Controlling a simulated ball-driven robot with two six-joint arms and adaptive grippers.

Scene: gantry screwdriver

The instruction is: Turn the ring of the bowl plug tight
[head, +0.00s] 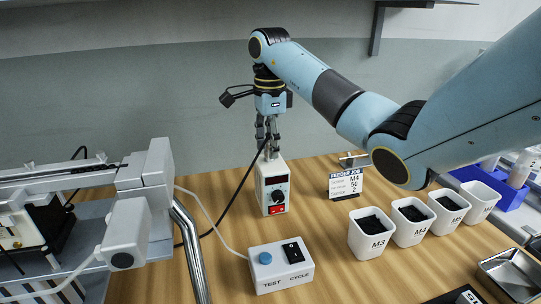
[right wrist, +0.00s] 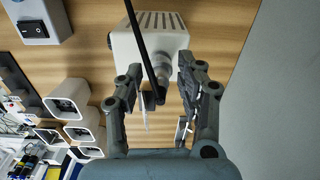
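The white control box (head: 265,187) with a display, knob and red switch stands on the wooden table. In the right wrist view the box (right wrist: 150,45) shows its vented side, with a grey round plug and ring (right wrist: 162,78) sticking out. A black cable (right wrist: 143,45) crosses in front and partly hides the plug. My right gripper (head: 267,148) points down behind the box's top. In the right wrist view the right gripper (right wrist: 160,72) is open, with one finger on each side of the plug and gaps between. My left gripper is not in view.
A test/cycle button box (head: 281,271) stands in front of the control box. White bins of screws (head: 371,247) stand to the right, by a feeder job sign (head: 346,184). The gantry machine (head: 130,220) fills the left. A grey wall is behind.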

